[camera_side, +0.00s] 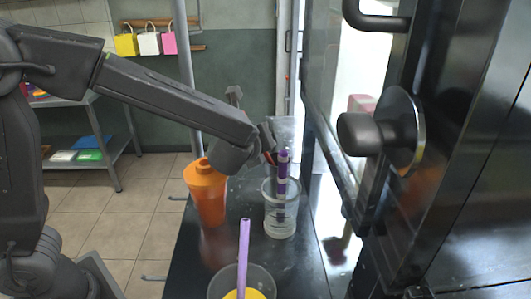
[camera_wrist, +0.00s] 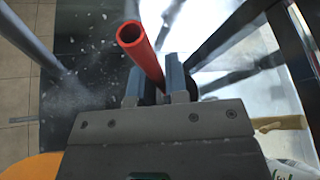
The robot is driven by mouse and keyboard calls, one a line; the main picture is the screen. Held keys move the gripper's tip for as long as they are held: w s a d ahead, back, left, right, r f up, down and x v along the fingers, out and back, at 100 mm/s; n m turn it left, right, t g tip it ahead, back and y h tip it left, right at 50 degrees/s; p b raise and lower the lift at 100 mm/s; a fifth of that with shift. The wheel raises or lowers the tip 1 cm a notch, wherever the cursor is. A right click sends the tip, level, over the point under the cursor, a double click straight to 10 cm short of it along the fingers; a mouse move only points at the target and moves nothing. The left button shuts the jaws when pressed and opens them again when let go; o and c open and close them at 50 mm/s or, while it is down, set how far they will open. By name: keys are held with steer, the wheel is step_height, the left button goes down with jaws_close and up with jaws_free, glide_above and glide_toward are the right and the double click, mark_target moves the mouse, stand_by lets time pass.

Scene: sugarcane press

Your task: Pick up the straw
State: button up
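A red straw (camera_wrist: 146,55) stands up between the two fingers of my gripper (camera_wrist: 158,88) in the wrist view. The fingers are on either side of it, and a small dark gap shows beside the left finger. In the side view my gripper (camera_side: 268,145) is at the top of a clear cup (camera_side: 280,218). A purple and white straw (camera_side: 282,175) stands in that cup. Only a bit of red shows by the fingertips there. The lower part of the red straw is hidden.
An orange bottle (camera_side: 205,192) stands left of the clear cup on the black counter (camera_side: 190,275). Another clear cup (camera_side: 228,285) with a purple straw (camera_side: 244,250) is at the front. A dark machine with a round knob (camera_side: 365,133) fills the right side.

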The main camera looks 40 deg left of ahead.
jaws_close()
steer(key=shift+r, duration=0.1)
step_height(320, 180, up, 9)
steer(key=shift+r, duration=0.1)
steer(key=shift+s+r, duration=0.15)
steer(key=shift+r, duration=0.35)
steer(key=s+r+m+g+y, duration=0.2)
steer(key=s+r, duration=0.5)
steer(key=s, duration=0.6)
steer(key=shift+s+a+g+y, duration=0.2)
steer(key=shift+a+g+y, duration=0.15)
steer(key=shift+g, duration=0.25)
